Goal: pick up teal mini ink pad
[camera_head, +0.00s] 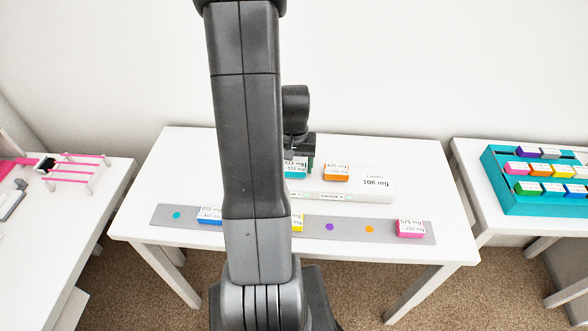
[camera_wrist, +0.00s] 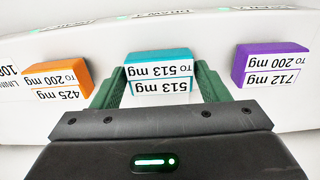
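The teal mini ink pad (camera_wrist: 158,64) has a white label reading 513 mg and sits on a white surface, in the middle of the wrist view. My gripper (camera_wrist: 160,76) is open, with one green finger on each side of the pad and narrow gaps between. In the head view, the pad (camera_head: 296,169) is partly hidden by my arm, and my gripper (camera_head: 302,163) reaches down at it.
An orange pad (camera_wrist: 57,79) and a purple pad (camera_wrist: 270,62) flank the teal one. A grey strip (camera_head: 262,224) with coloured dots bears blue (camera_head: 209,215), yellow (camera_head: 297,221) and pink (camera_head: 410,229) pads. A teal rack (camera_head: 512,203) with several pads stands right.

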